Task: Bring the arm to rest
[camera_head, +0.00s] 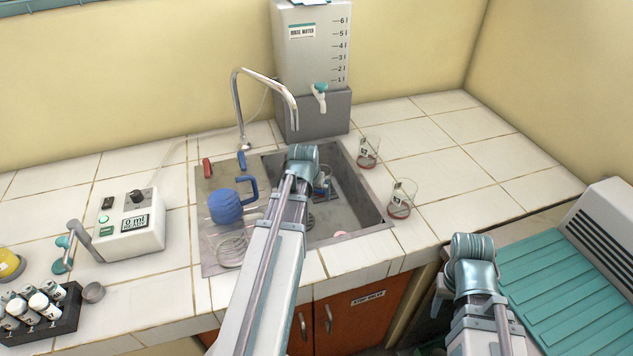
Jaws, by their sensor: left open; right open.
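My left arm (264,265) reaches up from the bottom middle over the front of the sink, with its rounded joint (303,156) above the basin. Beyond that joint, my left gripper (322,188) hangs low over the basin, small and partly hidden by the arm. It is open, and I see nothing held in it. My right arm (473,280) comes up at the bottom right, bent at its rounded joint in front of the counter edge. Its gripper is hidden or outside the picture.
The sink (352,205) has a tall faucet (238,105) behind it. A blue jug (226,206) stands left of the basin. Two glass beakers (368,152) (402,198) stand right. A water tank (312,55) is behind. A control box (130,228) and vial rack (62,318) are left.

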